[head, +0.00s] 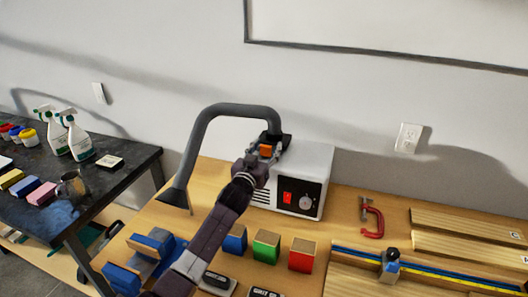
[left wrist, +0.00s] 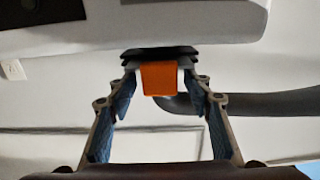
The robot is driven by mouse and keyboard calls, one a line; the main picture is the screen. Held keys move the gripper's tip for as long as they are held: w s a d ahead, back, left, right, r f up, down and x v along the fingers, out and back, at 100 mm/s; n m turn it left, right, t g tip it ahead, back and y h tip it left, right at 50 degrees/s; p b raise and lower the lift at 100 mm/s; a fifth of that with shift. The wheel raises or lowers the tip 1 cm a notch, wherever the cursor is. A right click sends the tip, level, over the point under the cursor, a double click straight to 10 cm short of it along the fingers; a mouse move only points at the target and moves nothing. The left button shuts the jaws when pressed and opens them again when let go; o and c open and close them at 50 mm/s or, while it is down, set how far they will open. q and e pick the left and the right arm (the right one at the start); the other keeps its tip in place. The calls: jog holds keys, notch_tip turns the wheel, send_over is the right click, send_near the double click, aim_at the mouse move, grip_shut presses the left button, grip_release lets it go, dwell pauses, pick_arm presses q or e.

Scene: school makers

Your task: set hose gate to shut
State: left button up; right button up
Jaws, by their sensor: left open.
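The hose gate has an orange tab (head: 265,150) on a black collar (head: 286,141), where the grey hose (head: 200,135) meets the white box-shaped machine (head: 312,158). In the left wrist view the orange tab (left wrist: 159,79) sits under a dark plate (left wrist: 158,54). My left gripper (head: 264,156) is open at the tab. In the left wrist view its fingertips (left wrist: 160,84) stand on either side of the tab, with narrow gaps. I cannot tell from the tab whether the gate is open or shut. My right gripper is not in view.
The machine's front has a red switch (head: 287,197) and a dial (head: 306,202). Blue, green (head: 266,246) and red sanding blocks stand before it. A red clamp (head: 373,218) lies to the right. A dark table with spray bottles (head: 79,140) stands at the left.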

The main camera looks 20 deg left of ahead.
pick_arm(q)
jog(key=s, duration=1.2)
jog(key=shift+a, duration=0.2)
jog(key=shift+f, duration=0.1)
